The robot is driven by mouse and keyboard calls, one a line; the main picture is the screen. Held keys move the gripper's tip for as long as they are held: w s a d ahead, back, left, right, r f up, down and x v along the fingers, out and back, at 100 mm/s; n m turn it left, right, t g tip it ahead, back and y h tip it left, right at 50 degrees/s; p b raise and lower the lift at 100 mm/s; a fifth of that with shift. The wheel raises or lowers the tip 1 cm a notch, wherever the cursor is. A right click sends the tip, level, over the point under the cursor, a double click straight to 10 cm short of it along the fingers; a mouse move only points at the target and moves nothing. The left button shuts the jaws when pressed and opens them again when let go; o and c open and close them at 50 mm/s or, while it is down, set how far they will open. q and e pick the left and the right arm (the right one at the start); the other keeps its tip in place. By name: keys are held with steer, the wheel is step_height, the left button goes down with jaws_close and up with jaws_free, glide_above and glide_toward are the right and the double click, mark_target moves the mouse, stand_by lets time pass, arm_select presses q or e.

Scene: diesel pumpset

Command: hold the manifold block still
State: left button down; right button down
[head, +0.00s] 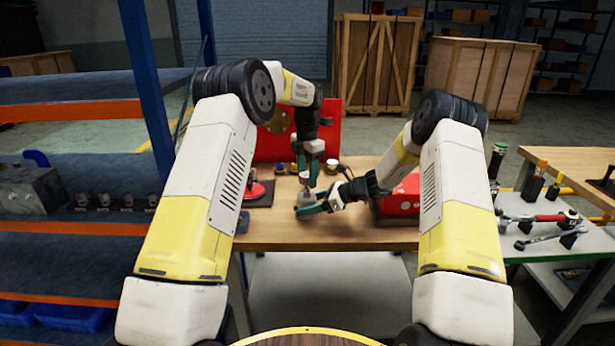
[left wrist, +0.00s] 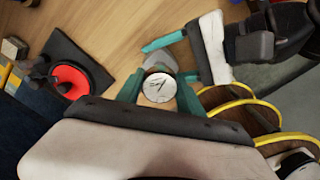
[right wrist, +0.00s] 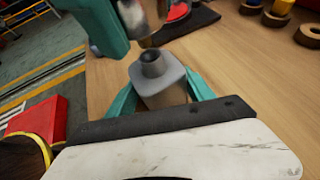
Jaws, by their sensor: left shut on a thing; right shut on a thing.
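The manifold block (right wrist: 160,80) is grey with a round raised port on top. It stands upright on the wooden bench. My right gripper (head: 310,207) is shut on it, with a teal finger on each side in the right wrist view. My left gripper (head: 306,180) is shut on a round gauge (left wrist: 160,87) with a white face and dark needle. In the right wrist view the gauge (right wrist: 134,18) is above the block's port, its brass stem pointing down close to the opening. I cannot tell whether the stem touches the port. In the left wrist view the gauge partly hides the block (left wrist: 161,61).
A red disc on a dark mat (left wrist: 70,82) lies left of the block. A red box (head: 400,197) stands to the right, and a red panel (head: 270,140) behind. Several small round parts (right wrist: 308,36) sit on the bench. A side table (head: 545,215) carries tools.

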arm_select(q)
steer(key=shift+f, duration=1.1)
stand_by(0.5)
steer(key=m, duration=0.6)
steer(key=shift+m, duration=0.4)
steer(key=m, duration=0.6)
steer(key=shift+m, duration=0.4)
steer(key=m, duration=0.8)
steer(key=shift+m, duration=0.3)
steer(key=shift+w+m, duration=0.1)
steer(key=shift+m, duration=0.8)
